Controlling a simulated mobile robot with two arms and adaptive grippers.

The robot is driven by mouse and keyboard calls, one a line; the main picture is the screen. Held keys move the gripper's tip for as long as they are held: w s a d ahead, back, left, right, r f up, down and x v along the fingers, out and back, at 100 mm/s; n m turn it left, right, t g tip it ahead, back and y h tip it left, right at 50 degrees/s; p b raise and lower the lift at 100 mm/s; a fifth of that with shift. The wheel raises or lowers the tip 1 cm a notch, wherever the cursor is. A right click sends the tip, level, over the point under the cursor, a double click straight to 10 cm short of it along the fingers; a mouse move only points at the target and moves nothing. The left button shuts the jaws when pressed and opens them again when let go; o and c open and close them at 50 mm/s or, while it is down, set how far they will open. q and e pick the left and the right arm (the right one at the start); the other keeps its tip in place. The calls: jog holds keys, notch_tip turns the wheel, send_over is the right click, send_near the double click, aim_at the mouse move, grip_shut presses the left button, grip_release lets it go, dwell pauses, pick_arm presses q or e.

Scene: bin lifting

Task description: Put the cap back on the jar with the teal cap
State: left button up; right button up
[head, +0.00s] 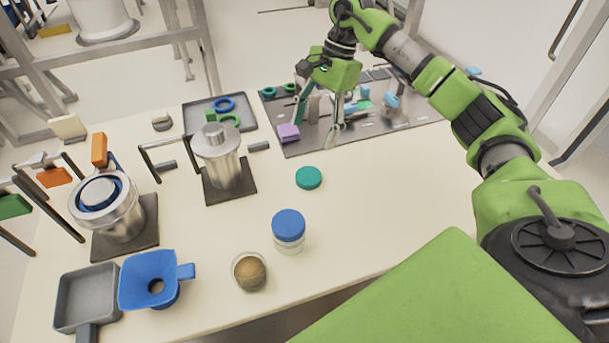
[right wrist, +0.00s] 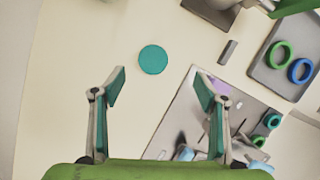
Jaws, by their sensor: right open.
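The teal cap (head: 308,178) lies flat on the table, right of centre, apart from any jar. It also shows in the right wrist view (right wrist: 153,60), beyond and between my fingertips. An uncapped clear jar (head: 249,271) with brown contents stands near the table's front edge. A second jar with a blue cap (head: 289,231) stands between it and the teal cap. My right gripper (head: 318,121) is open and empty, above the dark mat and behind the cap. Its spread fingers also show in the right wrist view (right wrist: 163,87). My left gripper is not in view.
A metal canister (head: 219,158) stands left of the cap. A blue funnel (head: 150,280) and a grey pan (head: 86,298) are at front left. A dark metallic mat (head: 290,146) with small parts and a purple block (head: 288,132) lies behind. The table right of the cap is clear.

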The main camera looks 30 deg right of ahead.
jog(key=shift+s+d+r+h, duration=0.1)
jog(key=shift+s+d+h, duration=0.05)
jog(key=shift+d, duration=0.4)
jog(key=shift+s+d+r+h, duration=0.1)
jog(key=shift+d+h, duration=0.05)
jog(key=shift+d, duration=0.4)
jog(key=p, duration=0.2)
send_over(314, 171)
notch_tip(314, 171, down, 8)
jog(key=shift+f, duration=0.15)
